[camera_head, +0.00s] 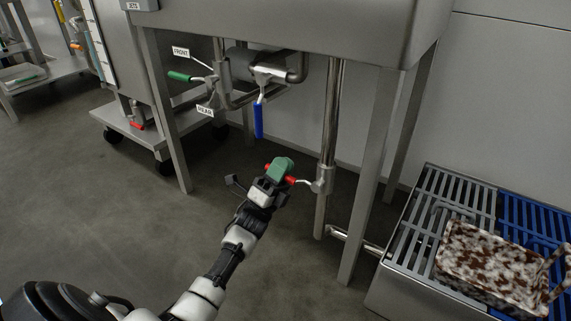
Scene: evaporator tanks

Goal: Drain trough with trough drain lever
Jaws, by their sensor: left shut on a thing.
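The steel trough (330,25) stands on legs at the top of the view, with only its lower part in frame. A drain pipe (333,120) drops from it to a valve (322,182). A red-handled lever (290,180) sticks out to the left from this valve. My left gripper (278,172) is shut on the red lever, whose red ends show on both sides of the jaws. The jaws hide the middle of the handle. My right gripper is out of view.
A blue-handled lever (258,120) and a green-handled lever (180,77) sit on pipes under the trough. A wheeled cart (135,130) stands at left. Open floor lies at lower left.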

